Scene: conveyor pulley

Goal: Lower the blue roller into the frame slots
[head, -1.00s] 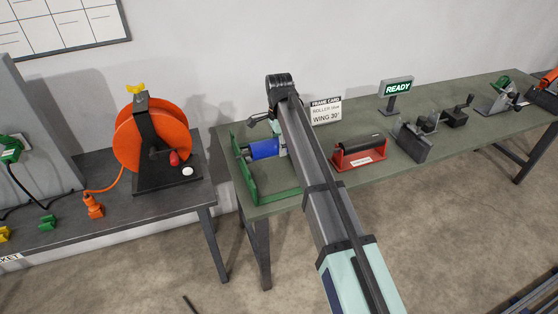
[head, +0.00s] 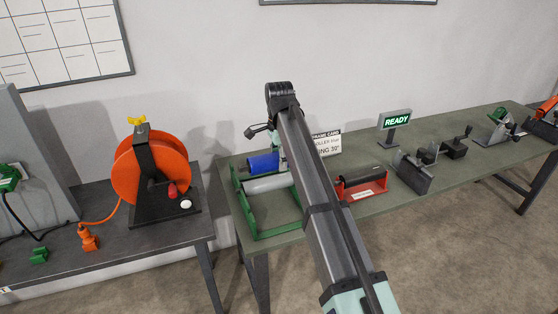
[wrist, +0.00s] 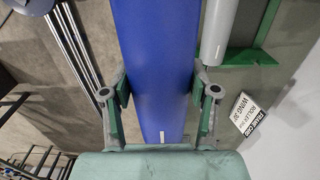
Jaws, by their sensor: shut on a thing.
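The blue roller (head: 263,163) is gripped at its side in the head view, over the back part of the green frame (head: 262,232). In the wrist view the blue roller (wrist: 156,65) runs lengthwise between the two fingers of my gripper (wrist: 159,92), which is shut on it. A grey roller (head: 268,184) lies across the frame in front of the blue one; it also shows in the wrist view (wrist: 218,32), right of the blue roller and apart from it. My arm hides the gripper and the blue roller's right end in the head view. The slots are not clearly visible.
A frame card (head: 328,144) reading WING 30° stands behind my arm. A red stand with a dark roller (head: 361,186) is to the right, with a READY sign (head: 395,121) and grey fixtures beyond. An orange reel (head: 152,170) stands on the left bench.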

